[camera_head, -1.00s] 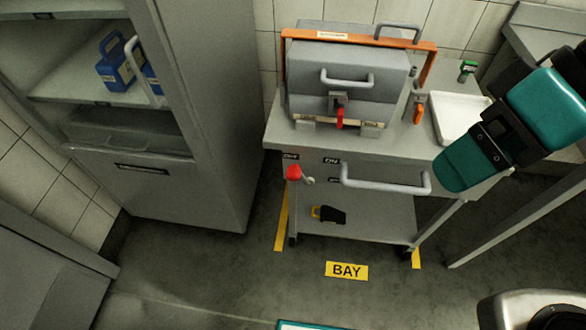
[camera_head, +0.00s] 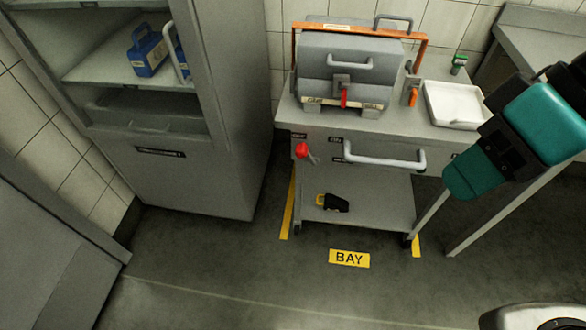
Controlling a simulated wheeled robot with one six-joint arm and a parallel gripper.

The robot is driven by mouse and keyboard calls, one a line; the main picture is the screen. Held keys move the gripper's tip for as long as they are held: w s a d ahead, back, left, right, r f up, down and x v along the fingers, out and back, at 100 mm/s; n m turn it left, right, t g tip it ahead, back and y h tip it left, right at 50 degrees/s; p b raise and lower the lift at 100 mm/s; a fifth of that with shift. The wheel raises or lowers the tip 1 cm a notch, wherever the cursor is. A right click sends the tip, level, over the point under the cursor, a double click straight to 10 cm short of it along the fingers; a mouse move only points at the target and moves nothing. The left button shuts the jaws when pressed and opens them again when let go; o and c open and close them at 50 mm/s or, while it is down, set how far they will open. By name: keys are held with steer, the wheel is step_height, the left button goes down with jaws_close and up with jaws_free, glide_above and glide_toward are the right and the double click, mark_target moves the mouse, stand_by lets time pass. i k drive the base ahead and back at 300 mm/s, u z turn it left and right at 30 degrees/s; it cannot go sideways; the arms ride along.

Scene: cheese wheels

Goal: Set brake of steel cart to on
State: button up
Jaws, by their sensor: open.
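The steel cart (camera_head: 440,128) stands against the tiled wall, right of the grey cabinet. On its front panel, at the left, is a small lever with a red knob (camera_head: 302,150). The lever's pivot is right of the knob, and the knob tilts up and left, below the left one of two small dark labels. These labels are too small to read clearly now. A long grey push handle (camera_head: 384,158) is right of the lever. My teal arm links hang at the right, apart from the lever. My gripper is not in view.
On the cart are a grey box (camera_head: 349,65) with a red latch, an orange-handled lever (camera_head: 413,97) and a white tray (camera_head: 455,104). A black and yellow object (camera_head: 333,203) lies on the lower shelf. A yellow BAY sign (camera_head: 349,258) marks clear floor in front.

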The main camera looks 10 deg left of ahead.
mark_target(302, 149)
steer(key=u, duration=0.8)
steer(key=i, duration=0.5)
steer(key=z, duration=0.75)
